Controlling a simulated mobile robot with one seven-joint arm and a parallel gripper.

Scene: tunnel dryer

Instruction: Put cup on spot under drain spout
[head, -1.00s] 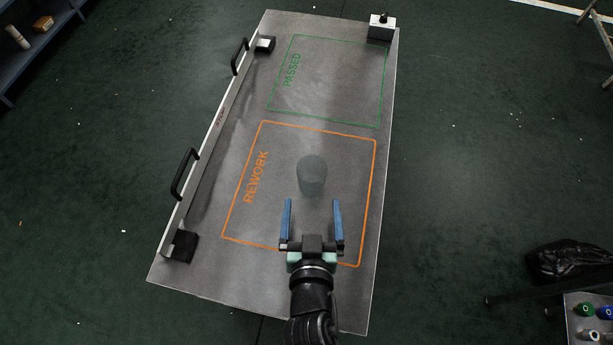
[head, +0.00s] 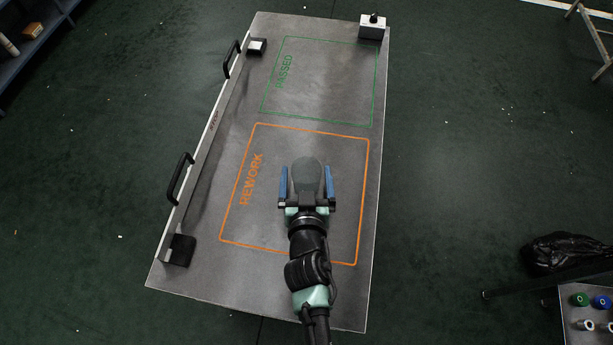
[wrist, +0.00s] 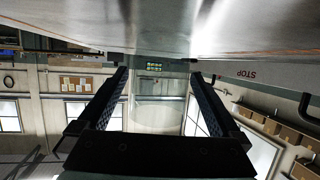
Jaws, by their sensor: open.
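The cup (head: 305,178) is a translucent grey cylinder standing on the table inside the orange REWORK outline. In the wrist view the see-through cup (wrist: 157,112) shows between the two dark fingers. My gripper (head: 307,168) is open, its blue fingers on either side of the cup with a small gap showing at each side. The fingers of my gripper (wrist: 159,75) also look apart in the wrist view. I cannot make out a drain spout or a marked spot under one in these views.
The table (head: 215,270) has a green PASSED outline (head: 318,80) beyond the orange one, empty. A rail with black handles (head: 180,178) runs along the left edge. A small box with a black knob (head: 372,27) sits at the far right corner.

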